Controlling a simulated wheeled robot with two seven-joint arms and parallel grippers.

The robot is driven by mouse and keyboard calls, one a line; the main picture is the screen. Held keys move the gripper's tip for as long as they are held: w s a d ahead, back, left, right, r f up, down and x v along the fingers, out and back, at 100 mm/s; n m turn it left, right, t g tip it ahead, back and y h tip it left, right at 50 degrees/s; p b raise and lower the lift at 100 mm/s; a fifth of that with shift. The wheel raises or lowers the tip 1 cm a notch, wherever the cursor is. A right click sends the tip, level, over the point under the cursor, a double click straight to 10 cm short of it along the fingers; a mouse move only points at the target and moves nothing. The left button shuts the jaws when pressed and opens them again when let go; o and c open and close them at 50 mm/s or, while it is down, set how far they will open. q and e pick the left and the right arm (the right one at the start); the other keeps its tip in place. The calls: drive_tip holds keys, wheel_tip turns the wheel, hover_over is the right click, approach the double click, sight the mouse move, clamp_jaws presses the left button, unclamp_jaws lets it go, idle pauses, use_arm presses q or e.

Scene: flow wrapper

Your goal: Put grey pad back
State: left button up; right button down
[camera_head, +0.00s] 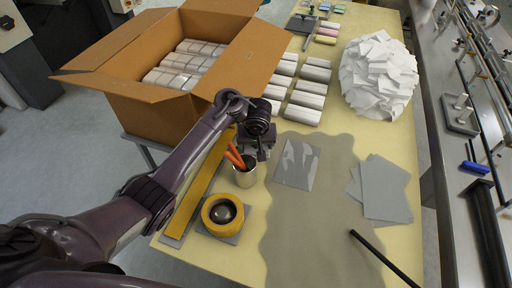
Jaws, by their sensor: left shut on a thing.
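My left gripper (262,155) is above the table, just right of and above a metal cup (245,176) with orange handles (235,156) standing in it. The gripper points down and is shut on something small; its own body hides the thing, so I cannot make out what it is. Flat grey sheets or pads (385,190) overlap on the right of the table. A grey piece with pale, glossy patches (297,165) lies right of the gripper. Another grey pad (232,238) lies under a yellow tape roll (222,213). My right gripper is not in view.
An open cardboard box (140,102) with wrapped packs stands at the back left. Rows of white packs (305,98), a white paper heap (378,75) and small coloured blocks (328,32) cover the far table. A black rod (385,259) lies front right.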

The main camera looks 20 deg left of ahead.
use_arm(q)
drive_tip(key=shift+w+f, duration=0.1)
drive_tip(key=shift+f, duration=0.45)
drive_tip(key=o, duration=1.1)
drive_tip(key=shift+f, duration=0.15)
drive_tip(key=p+v, duration=0.7)
drive_tip(key=v, duration=0.5)
